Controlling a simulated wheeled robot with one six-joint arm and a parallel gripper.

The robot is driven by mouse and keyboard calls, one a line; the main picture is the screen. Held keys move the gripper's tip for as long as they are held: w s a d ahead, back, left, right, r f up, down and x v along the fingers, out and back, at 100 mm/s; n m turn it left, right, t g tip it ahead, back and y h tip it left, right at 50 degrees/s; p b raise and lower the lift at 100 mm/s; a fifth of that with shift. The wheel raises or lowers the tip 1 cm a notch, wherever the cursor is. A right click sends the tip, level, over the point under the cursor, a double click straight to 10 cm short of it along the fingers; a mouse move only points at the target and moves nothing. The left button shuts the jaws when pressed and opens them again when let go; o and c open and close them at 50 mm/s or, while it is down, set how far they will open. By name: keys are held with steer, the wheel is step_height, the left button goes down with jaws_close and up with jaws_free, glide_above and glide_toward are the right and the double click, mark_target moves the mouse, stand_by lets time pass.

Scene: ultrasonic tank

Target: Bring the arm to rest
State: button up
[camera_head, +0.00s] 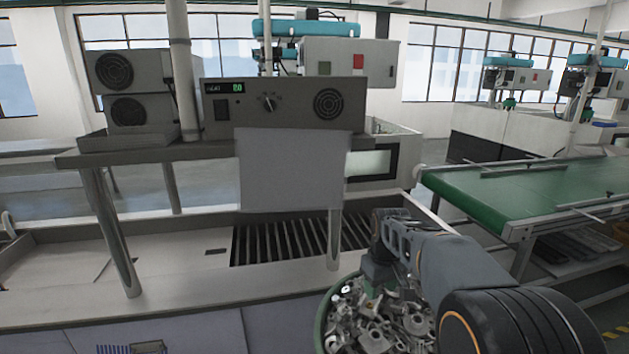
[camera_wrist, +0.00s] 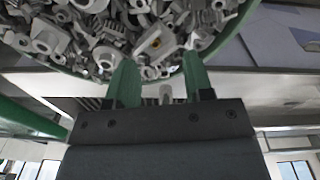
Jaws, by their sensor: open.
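My arm comes in from the lower right in the head view. My gripper (camera_head: 378,272) hangs over the far side of a round green-rimmed basket (camera_head: 322,312) heaped with grey metal parts (camera_head: 375,325). In the wrist view my gripper (camera_wrist: 158,60) shows two green fingers set apart, with nothing held between them. The basket's green rim (camera_wrist: 235,32) and the metal parts (camera_wrist: 125,30) lie just beyond the fingertips. I cannot tell whether the fingers touch the rim.
The tank (camera_head: 180,245) with a dark slatted grate (camera_head: 290,240) lies beyond the basket. A shelf on metal posts (camera_head: 110,225) carries a control box (camera_head: 285,103) above it. A green conveyor (camera_head: 530,190) stands at right. Open air lies between basket and conveyor.

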steer(key=s+m+t, duration=0.3)
steer(key=s+m, duration=0.1)
steer(key=s, duration=1.5)
steer(key=shift+s+a, duration=0.25)
steer(key=shift+s, duration=0.15)
steer(key=shift+c, duration=0.4)
